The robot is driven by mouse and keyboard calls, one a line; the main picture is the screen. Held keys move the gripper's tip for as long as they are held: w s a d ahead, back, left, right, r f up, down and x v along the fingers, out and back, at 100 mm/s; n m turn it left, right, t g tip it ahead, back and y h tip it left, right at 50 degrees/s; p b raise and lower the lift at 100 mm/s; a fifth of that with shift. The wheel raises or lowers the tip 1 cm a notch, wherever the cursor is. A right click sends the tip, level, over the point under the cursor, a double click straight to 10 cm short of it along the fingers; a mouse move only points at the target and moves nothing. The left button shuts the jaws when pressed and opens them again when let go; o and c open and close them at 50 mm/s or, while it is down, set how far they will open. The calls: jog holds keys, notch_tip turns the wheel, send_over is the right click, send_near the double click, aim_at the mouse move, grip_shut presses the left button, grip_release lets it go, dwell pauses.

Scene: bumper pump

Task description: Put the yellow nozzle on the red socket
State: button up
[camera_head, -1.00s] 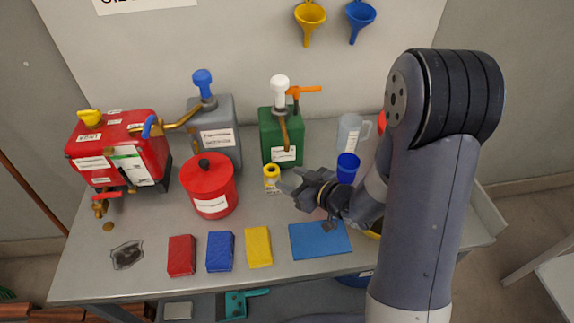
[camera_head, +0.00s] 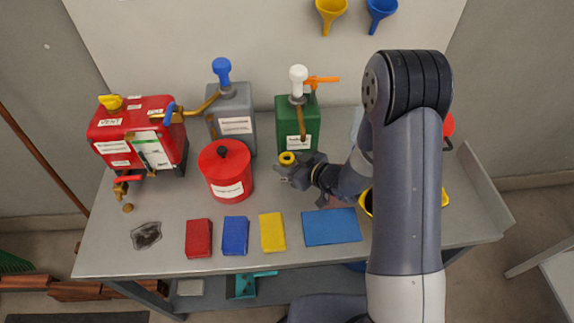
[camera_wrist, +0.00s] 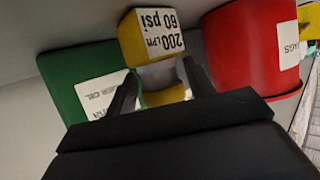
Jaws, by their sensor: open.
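The yellow nozzle (camera_head: 287,158) stands on the bench in front of the green can, with my gripper (camera_head: 284,173) at its right front side. In the wrist view the nozzle (camera_wrist: 152,40) has a yellow end marked "200 LPM 60 psi", a pale middle and another yellow part. My gripper (camera_wrist: 160,88) is open, with one finger on each side of the pale middle; I cannot tell if either touches. I cannot make out the red socket for certain; a red thing (camera_head: 448,125) shows partly behind my arm at the right.
A red lidded canister (camera_head: 226,172) stands left of the nozzle, and a green can (camera_head: 298,125) with a pump stands behind it. Red (camera_head: 199,238), blue (camera_head: 235,235) and yellow (camera_head: 272,232) blocks and a blue mat (camera_head: 331,227) lie along the front.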

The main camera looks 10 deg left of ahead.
jog(key=shift+x, duration=1.25)
jog(key=shift+c, duration=0.4)
jog(key=c, duration=0.9)
jog(key=shift+r, duration=0.15)
